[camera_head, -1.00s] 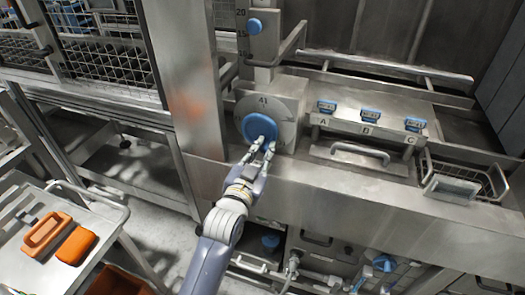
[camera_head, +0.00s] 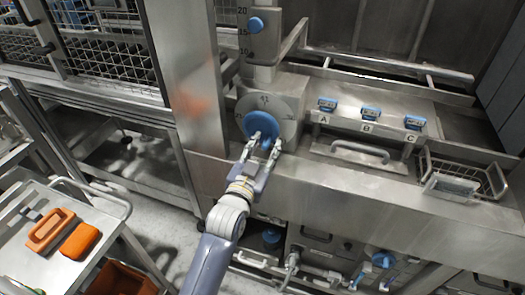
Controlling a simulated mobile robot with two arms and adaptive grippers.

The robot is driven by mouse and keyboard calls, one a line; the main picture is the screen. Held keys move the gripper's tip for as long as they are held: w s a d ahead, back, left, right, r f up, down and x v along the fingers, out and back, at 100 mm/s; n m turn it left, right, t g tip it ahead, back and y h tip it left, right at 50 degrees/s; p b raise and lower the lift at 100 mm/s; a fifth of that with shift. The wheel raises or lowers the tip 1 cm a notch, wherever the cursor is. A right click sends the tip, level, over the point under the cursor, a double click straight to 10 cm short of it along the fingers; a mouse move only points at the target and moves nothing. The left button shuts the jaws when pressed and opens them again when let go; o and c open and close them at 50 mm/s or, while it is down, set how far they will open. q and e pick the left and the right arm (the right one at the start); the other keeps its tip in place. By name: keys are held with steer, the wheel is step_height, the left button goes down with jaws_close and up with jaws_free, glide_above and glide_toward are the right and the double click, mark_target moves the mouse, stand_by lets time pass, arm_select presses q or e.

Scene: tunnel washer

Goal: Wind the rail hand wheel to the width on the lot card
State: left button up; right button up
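The hand wheel (camera_head: 258,124) is a blue round knob on a grey round dial plate (camera_head: 287,107) with marks, on the machine's front. The dial figures are too small to read surely. My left gripper (camera_head: 265,143) is at the wheel's lower part, its two fingers apart and overlapping the blue face. I cannot tell whether they touch it. Above is an upright scale (camera_head: 242,32) marked 20, 15 and 10, with a blue knob (camera_head: 256,25) beside it. I see no lot card that I can make out. My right gripper is not in view.
A wire basket (camera_head: 464,181) hangs farther right. A steel cart (camera_head: 30,262) with two orange items stands lower left.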

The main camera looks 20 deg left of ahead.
arm_select(q)
steer(key=s, duration=1.2)
steer(key=shift+a, duration=0.2)
steer(key=s+d+f+g, duration=0.1)
steer(key=s+f+g, duration=0.2)
steer(key=f, duration=0.9)
steer(key=s+d+f+g+h, duration=0.1)
steer(key=s+f+g, duration=0.1)
steer(key=f, duration=1.1)
steer(key=s+d+f+g, duration=0.1)
steer(key=s+f+g, duration=0.2)
steer(key=f, duration=0.9)
steer(key=s+a+f+g, duration=0.2)
steer(key=s+f+g, duration=0.2)
steer(key=s+f, duration=0.85)
steer(key=s+a+f+g, duration=0.2)
steer(key=s+f, duration=0.3)
steer(key=s, duration=0.4)
steer(key=s+a+f+g+y, duration=0.1)
steer(key=s+a+f+g, duration=0.2)
steer(key=s, duration=0.6)
step_height(320, 180, down, 3)
steer(key=shift+s+a+f+y, duration=0.1)
steer(key=shift+s+a+y, duration=0.25)
steer(key=shift+a, duration=0.7)
